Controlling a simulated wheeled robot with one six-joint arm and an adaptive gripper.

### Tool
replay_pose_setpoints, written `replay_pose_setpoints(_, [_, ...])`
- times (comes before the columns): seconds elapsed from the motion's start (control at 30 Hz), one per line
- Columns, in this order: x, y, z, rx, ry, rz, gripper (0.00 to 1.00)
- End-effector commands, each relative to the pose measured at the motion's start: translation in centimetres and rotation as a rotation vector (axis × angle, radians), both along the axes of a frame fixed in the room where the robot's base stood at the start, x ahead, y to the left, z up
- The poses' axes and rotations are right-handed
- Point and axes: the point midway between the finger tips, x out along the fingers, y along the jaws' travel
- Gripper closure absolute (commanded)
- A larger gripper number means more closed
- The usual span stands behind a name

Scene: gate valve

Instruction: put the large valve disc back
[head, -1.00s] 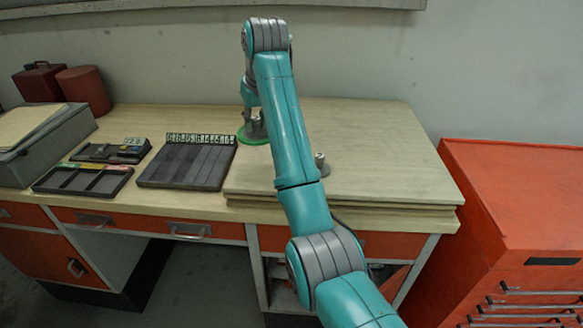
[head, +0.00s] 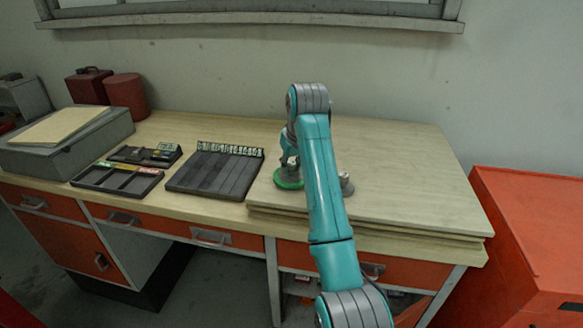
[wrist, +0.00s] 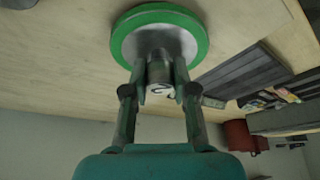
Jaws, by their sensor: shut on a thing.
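The valve disc, a round grey disc with a green rim (wrist: 115,45) and a grey stem (wrist: 160,72), is in my gripper (wrist: 161,88). The fingers are shut on the stem, which carries a dark mark. In the head view the disc (head: 288,180) shows just left of my arm, over the left part of a pale board (head: 410,190) on the bench. I cannot tell whether the disc touches the board. My gripper (head: 289,160) is partly hidden by the arm there. A small grey part (head: 346,184) stands on the board right of the arm, partly hidden.
A dark slotted tray (head: 213,173) with a row of labels lies left of the board. Two small trays (head: 117,179) (head: 145,155), a grey box (head: 65,145) and red containers (head: 126,95) are farther left. A red cabinet (head: 540,230) stands at right. The board's right side is clear.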

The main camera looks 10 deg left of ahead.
Motion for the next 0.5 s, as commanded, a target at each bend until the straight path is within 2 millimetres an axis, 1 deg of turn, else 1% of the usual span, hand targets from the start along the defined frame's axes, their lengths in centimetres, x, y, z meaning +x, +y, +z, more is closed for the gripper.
replay_pose_setpoints(0.1, [0.05,0.02,-0.65,0.002,-0.005,0.0,1.0])
replay_pose_setpoints(0.33, [0.06,0.02,-0.65,0.002,-0.005,0.0,1.0])
replay_pose_setpoints(0.47, [0.05,0.02,-0.96,0.001,-0.004,0.0,1.0])
replay_pose_setpoints(0.5, [0.02,0.0,-1.07,0.001,-0.002,0.0,0.63])
